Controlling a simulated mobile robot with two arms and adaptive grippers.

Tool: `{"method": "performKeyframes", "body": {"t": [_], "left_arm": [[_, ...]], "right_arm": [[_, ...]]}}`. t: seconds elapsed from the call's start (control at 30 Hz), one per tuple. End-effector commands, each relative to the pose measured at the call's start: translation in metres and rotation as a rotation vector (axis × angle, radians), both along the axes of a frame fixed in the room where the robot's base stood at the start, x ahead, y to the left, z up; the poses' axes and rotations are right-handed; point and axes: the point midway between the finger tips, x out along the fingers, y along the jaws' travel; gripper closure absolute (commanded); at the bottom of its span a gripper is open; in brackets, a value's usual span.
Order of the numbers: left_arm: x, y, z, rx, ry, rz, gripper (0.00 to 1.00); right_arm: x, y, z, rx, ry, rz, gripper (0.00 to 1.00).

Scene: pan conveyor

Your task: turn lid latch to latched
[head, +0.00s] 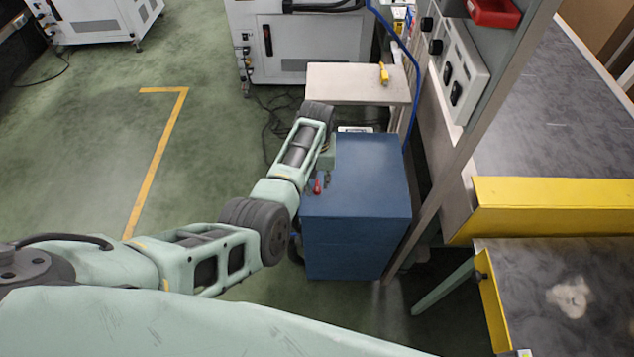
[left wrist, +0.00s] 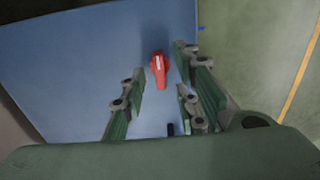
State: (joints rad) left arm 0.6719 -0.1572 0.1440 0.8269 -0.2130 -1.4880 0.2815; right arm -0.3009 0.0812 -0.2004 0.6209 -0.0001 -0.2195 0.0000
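The red lid latch (head: 317,187) sits on the top of the blue box (head: 372,180), near its left edge. In the left wrist view the latch (left wrist: 158,68) is a short red handle with a pale mark, lying against the blue lid (left wrist: 90,60). My left gripper (left wrist: 160,76) is open, with its fingers on either side of the latch and gaps visible between. In the head view my left gripper (head: 325,179) is small and partly hidden by its own arm, over the box's left edge. My right gripper is not in view.
A pale bench (head: 345,82) with a yellow object (head: 384,74) stands behind the box. A grey frame post (head: 455,170) rises close to its right. A conveyor with a yellow edge (head: 560,192) is farther right. Open green floor (head: 90,150) lies left.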

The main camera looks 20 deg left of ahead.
Motion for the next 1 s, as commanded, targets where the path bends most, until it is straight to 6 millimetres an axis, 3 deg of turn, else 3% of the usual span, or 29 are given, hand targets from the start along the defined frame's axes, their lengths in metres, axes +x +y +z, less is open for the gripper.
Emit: {"method": "performKeyframes", "body": {"t": [0.13,0.43,0.73,1.0], "left_arm": [[-0.0003,0.0001,-0.0121,0.000,0.001,0.001,0.72],[-0.0001,0.0001,-0.0137,-0.001,-0.001,0.001,0.73],[-0.0002,-0.0001,-0.0136,-0.001,0.000,0.000,0.99],[-0.0002,-0.0002,-0.0136,-0.001,0.000,0.001,1.00]], "right_arm": [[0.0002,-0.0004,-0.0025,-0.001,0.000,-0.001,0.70],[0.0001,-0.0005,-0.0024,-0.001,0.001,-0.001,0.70],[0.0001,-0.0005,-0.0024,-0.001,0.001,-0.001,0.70],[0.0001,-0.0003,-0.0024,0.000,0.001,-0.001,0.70]]}}
